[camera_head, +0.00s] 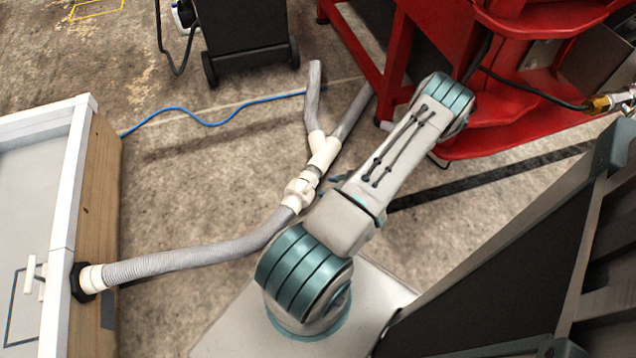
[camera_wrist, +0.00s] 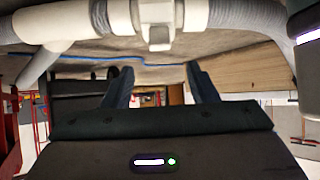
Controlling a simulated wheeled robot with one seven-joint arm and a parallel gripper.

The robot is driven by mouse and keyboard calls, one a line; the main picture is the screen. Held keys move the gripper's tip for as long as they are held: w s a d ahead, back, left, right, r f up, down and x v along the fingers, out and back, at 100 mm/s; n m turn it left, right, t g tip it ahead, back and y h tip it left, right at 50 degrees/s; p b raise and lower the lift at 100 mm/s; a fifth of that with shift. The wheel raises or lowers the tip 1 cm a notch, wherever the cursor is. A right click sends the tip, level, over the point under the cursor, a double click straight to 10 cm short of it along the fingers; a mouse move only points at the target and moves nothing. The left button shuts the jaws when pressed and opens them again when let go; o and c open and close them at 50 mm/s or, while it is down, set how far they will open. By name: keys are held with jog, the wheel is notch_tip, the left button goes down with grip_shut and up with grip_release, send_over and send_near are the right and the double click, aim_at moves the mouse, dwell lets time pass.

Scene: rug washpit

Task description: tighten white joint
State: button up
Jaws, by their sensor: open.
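The white joint (camera_head: 300,190) lies on the concrete floor in the head view, in line between a long grey ribbed hose and a white Y-shaped fitting (camera_head: 323,152). In the wrist view the white joint (camera_wrist: 168,14) spans the top of the picture, with a block-like tab (camera_wrist: 158,38) on it. My gripper (camera_wrist: 162,86) is open and empty, its two dark fingers apart, with the joint beyond them and not between them. In the head view my arm mostly hides the gripper; small dark blue tips show just right of the joint.
The grey hose (camera_head: 190,262) runs left to a wooden-sided basin (camera_head: 95,210). Two hose branches leave the Y fitting at the back. A red metal frame (camera_head: 400,60) stands at the back right, a black wheeled unit (camera_head: 248,40) at the back. A blue cable (camera_head: 205,122) crosses the floor.

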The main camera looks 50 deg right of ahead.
jog(key=v, duration=0.3)
jog(key=shift+s+r+p, duration=0.2)
jog(key=shift+s+p, duration=0.15)
jog(key=shift+p, duration=0.05)
